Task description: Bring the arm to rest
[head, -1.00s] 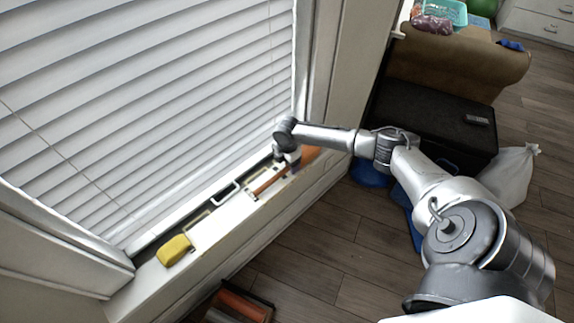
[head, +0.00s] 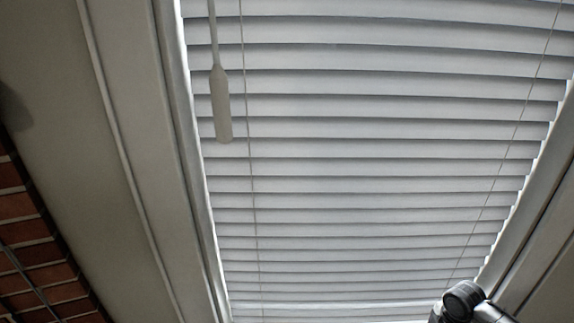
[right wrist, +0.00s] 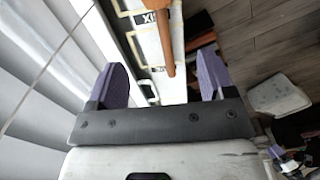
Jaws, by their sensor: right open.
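My right gripper (right wrist: 162,82) is open in the right wrist view, its two purple fingers wide apart with nothing held between them. An orange-brown rod-like handle (right wrist: 164,40) shows past the fingertips, over the white window sill (right wrist: 176,85). The handle appears apart from both fingers. In the head view only a dark and silver joint of my right arm (head: 463,300) shows at the bottom right; the right gripper is outside that view. My left gripper is in neither current view.
Closed white blinds (head: 370,150) with a hanging wand (head: 220,105) fill most of the head view. Brick (head: 35,240) shows at its left. In the right wrist view, blinds (right wrist: 45,60) are close on the left and wooden floor (right wrist: 260,40) lies to the right.

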